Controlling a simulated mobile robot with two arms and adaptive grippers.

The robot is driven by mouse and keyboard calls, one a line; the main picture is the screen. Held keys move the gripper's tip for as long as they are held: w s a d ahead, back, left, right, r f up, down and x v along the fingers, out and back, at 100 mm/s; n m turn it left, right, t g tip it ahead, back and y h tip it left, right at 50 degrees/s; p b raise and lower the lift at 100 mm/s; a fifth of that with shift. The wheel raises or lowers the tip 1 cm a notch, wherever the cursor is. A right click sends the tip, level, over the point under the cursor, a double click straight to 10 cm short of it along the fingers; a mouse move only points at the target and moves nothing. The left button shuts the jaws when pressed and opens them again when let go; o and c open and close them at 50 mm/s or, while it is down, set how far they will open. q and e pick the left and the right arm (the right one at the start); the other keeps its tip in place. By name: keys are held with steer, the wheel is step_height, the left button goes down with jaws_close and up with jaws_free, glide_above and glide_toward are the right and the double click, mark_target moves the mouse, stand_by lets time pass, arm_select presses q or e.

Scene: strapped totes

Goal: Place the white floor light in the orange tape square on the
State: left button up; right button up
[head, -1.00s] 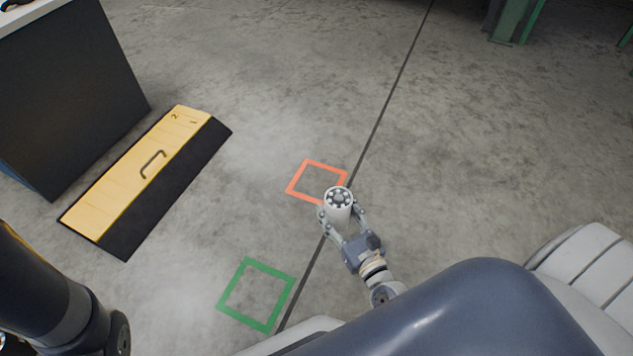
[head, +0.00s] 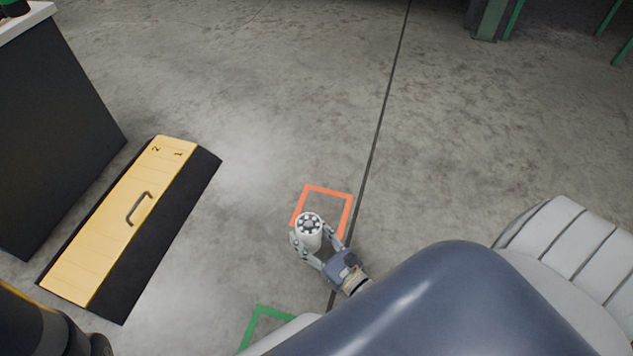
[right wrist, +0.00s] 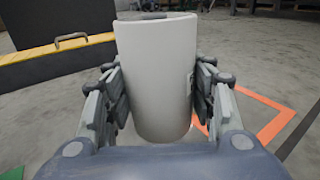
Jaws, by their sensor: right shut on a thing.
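The white floor light (head: 309,236) is a white cylinder with a dark-dotted top, and it is upright between the fingers of my right gripper (head: 319,243). The gripper is shut on its sides. The light also fills the middle of the right wrist view (right wrist: 157,75). The orange tape square (head: 347,213) is on the floor; in the head view the light covers its near left corner. In the right wrist view the orange tape (right wrist: 268,130) shows right of the light. I cannot tell how high the light's base is. My left gripper is not in view.
A green tape square (head: 262,311) lies nearer me, partly hidden by my body. A yellow and black ramp-like block (head: 115,225) with a handle lies at the left, beside a dark cabinet (head: 55,130). The floor beyond the orange square is clear.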

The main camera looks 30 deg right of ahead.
steer(key=w+d+b, duration=0.2)
steer(key=w+d, duration=0.1)
steer(key=w+d+f+b, duration=0.1)
steer(key=w+d+b, duration=0.1)
steer(key=w+d, duration=0.1)
steer(key=w+d+b, duration=0.2)
steer(key=w+d, duration=0.1)
steer(key=d, duration=0.1)
steer(key=shift+w+f, duration=0.15)
steer(key=shift+f, duration=0.05)
steer(key=shift+w+d+b, duration=0.3)
steer(key=shift+b, duration=0.1)
step_height(320, 180, down, 3)
steer(key=b, duration=0.3)
steer(key=shift+f, duration=0.2)
steer(key=shift+r, duration=0.1)
steer(key=o, duration=1.5)
steer(key=shift+f, duration=0.25)
steer(key=shift+o, duration=0.2)
